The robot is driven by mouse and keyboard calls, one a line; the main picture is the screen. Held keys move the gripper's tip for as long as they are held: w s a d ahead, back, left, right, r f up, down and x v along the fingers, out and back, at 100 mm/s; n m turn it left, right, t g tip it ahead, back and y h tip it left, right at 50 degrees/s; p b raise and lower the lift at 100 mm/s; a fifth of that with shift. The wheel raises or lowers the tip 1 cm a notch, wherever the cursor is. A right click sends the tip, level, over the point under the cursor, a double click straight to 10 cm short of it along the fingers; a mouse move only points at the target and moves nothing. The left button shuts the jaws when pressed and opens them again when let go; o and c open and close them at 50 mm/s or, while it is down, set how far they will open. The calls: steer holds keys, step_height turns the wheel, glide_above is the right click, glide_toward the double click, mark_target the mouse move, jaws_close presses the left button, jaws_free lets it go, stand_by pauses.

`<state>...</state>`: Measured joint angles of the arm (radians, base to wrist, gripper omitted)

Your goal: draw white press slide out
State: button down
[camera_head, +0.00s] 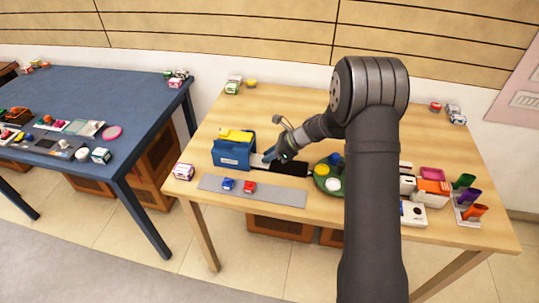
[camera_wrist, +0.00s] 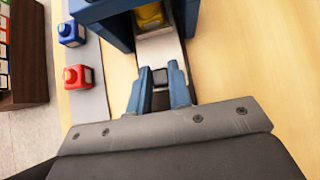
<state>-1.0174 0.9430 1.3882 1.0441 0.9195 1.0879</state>
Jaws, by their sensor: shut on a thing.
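The blue press (camera_head: 231,155) with a yellow top stands on the left part of the wooden table. It also shows at the top of the wrist view (camera_wrist: 95,12). Its white slide (camera_wrist: 165,52) sticks out of the opening toward my gripper. A yellow piece (camera_wrist: 149,17) sits on the slide inside the press mouth. My gripper (camera_wrist: 160,76) is shut on the small grey handle at the slide's outer end, one blue finger on each side. In the head view my gripper (camera_head: 270,156) is just right of the press, and the arm partly hides the table.
A blue block (camera_head: 228,184) and a red block (camera_head: 249,187) stand on a grey strip (camera_head: 280,194) in front of the press. Cups and boxes crowd the right side.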

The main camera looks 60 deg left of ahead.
steer(key=w+d, duration=0.6)
steer(key=shift+w+d, duration=0.15)
steer(key=c, duration=1.3)
jaws_free()
steer(key=v, duration=1.7)
steer(key=shift+w+d+r, duration=0.1)
steer(key=shift+d+r, duration=0.05)
